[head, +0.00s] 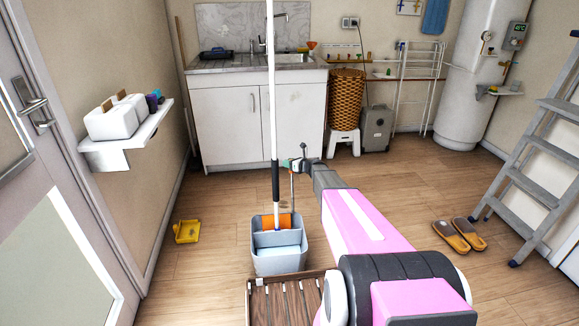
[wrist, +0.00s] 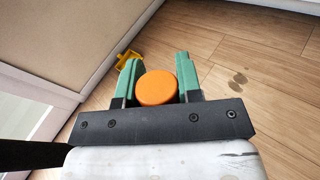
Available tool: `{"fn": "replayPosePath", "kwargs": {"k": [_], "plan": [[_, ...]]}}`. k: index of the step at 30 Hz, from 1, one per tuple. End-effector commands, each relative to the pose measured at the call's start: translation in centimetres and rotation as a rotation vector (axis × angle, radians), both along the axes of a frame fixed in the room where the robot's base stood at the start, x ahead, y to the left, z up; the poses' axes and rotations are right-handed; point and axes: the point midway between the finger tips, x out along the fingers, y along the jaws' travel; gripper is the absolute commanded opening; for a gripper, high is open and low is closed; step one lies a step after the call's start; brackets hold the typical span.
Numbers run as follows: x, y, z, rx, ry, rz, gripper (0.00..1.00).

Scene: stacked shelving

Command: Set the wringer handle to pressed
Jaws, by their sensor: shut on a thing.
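The wringer handle shows in the wrist view as a round orange knob (wrist: 156,88) between the green fingers of my gripper (wrist: 156,66). My gripper is shut on this knob. In the head view my gripper (head: 294,164) is above the grey mop bucket (head: 280,264), and a thin upright rod (head: 292,188) runs down from it toward the bucket. The knob is hard to make out there. An orange part (head: 285,221) sits in the back of the bucket. The join between rod and bucket is too small to tell.
A white mop pole with a black grip (head: 275,180) stands in the bucket, close left of my gripper. A slatted wooden piece (head: 262,305) is in front. A yellow dustpan (head: 187,231) lies left; slippers (head: 451,236) lie right. Floor between is clear.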

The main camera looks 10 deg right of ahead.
Motion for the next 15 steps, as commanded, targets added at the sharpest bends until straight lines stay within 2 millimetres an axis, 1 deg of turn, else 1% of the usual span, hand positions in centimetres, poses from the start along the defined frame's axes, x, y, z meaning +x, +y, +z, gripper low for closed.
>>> {"fn": "replayPosePath", "kwargs": {"k": [8,9,11,12,15], "plan": [[0.1,-0.05,-0.11,-0.002,0.004,-0.002,0.0],[0.09,-0.04,-0.11,-0.002,0.004,-0.002,0.36],[0.08,-0.04,-0.11,-0.001,0.004,-0.003,0.55],[0.07,-0.04,-0.1,-0.001,0.004,-0.003,0.58],[0.07,-0.04,-0.07,-0.001,0.004,-0.002,0.58]]}}
